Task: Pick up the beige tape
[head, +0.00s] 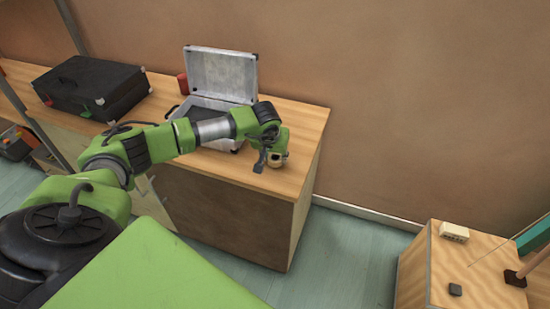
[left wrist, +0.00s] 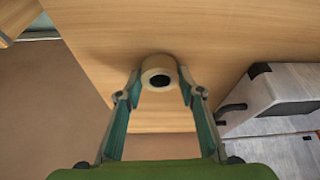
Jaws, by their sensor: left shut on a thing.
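The beige tape (head: 276,160) is a small roll at the right front end of the wooden cabinet top. It also shows in the left wrist view (left wrist: 157,66), with its dark hole facing the camera. My left gripper (head: 268,159) reaches down at the roll and partly hides it in the head view. Its two fingers are on either side of the roll and shut on it. Whether the roll is touching the wood or just above it, I cannot tell. My right gripper is in neither view.
An open silver case (head: 222,72) stands just left of the gripper; it shows in the left wrist view (left wrist: 265,96) too. A closed black case (head: 90,87) and a red can (head: 183,83) are farther left. A wooden box (head: 415,275) stands at the lower right.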

